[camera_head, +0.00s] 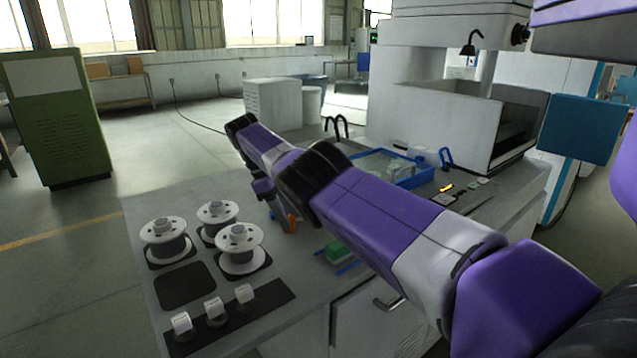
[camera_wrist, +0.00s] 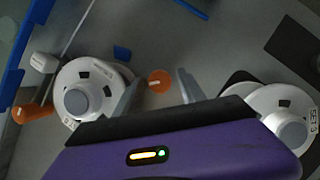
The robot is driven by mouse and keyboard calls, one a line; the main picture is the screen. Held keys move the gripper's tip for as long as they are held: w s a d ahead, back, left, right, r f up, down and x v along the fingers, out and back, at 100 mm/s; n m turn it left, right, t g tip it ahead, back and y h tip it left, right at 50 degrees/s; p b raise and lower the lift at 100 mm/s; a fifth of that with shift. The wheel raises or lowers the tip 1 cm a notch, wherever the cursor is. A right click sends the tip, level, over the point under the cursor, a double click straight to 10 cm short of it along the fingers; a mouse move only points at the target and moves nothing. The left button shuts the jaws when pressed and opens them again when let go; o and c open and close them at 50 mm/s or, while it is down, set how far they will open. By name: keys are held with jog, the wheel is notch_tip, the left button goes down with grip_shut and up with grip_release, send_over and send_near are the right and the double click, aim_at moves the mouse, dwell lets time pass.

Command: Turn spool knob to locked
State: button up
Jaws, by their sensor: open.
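A round orange knob (camera_wrist: 160,81) with a short pale mark shows on the grey surface in the wrist view. No lettering beside it is readable. My gripper (camera_wrist: 161,77) is open, with one grey finger on each side of the knob in the picture. Contact or the height gap cannot be told. In the head view my gripper (camera_head: 272,205) points down over the bench (camera_head: 140,215), right of the spools, partly hidden by my arm. An orange part (camera_head: 291,222) shows beside it; whether this is the knob is unclear.
White spools (camera_head: 240,240) stand on the bench at left, near a dark pad (camera_head: 185,286) and a strip with several pale blocks (camera_head: 245,294). In the wrist view, spools flank the gripper at left (camera_wrist: 70,75) and right (camera_wrist: 306,105). A blue tray (camera_head: 415,180) lies behind my arm.

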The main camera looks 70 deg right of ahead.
jog(key=shift+r+n+p, duration=0.3)
jog(key=shift+r+p, duration=0.05)
jog(key=shift+p, duration=1.4)
jog(key=n+h+p, duration=0.1)
jog(key=n+p, duration=0.1)
jog(key=p, duration=0.3)
